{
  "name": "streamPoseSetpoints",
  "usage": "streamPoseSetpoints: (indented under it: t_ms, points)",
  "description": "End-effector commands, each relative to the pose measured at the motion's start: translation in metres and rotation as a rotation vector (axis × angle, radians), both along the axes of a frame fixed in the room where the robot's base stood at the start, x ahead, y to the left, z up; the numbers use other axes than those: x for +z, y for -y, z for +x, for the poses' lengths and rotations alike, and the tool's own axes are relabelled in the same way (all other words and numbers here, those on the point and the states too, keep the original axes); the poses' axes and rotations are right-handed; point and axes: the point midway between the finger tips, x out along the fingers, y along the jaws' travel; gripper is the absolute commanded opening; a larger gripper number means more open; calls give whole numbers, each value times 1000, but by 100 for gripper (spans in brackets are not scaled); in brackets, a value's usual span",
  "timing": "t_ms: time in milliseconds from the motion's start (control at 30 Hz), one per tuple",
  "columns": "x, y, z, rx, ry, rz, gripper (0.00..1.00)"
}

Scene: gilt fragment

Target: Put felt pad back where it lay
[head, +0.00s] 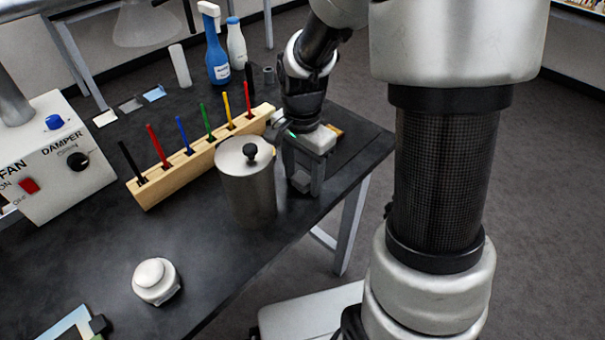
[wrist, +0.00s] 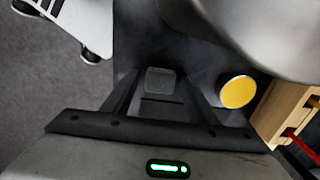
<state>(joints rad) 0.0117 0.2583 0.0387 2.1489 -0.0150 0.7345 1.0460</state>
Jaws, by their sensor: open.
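My gripper (head: 303,186) points down at the right part of the dark table, just right of the metal can, with its fingers apart. A small grey block (head: 300,179), which looks like the felt pad, sits low between the fingers at about table height. In the wrist view, the grey block (wrist: 160,80) shows between the tips of my gripper (wrist: 160,92). I cannot tell whether either finger touches it. No marked place for the pad can be made out.
The lidded metal can (head: 247,190) stands close left of my gripper. A wooden rack (head: 185,168) holds several coloured sticks behind it. A white knob-like object (head: 156,281) sits front left. The table's right edge is near.

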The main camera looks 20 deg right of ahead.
Motion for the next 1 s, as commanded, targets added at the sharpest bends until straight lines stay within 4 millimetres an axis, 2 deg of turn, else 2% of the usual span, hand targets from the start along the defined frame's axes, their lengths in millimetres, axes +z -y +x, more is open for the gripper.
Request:
streamPoseSetpoints:
  t_ms: [167, 600, 800, 900, 1000]
  points:
    - [15, 0, 1, 0, 4, 0, 53]
    - [103, 0, 1, 1, 3, -1, 53]
    - [123, 0, 0, 6, 5, 0, 53]
    - [136, 1, -8, 59, 35, -1, 53]
    - [160, 2, -27, 193, 105, -12, 53]
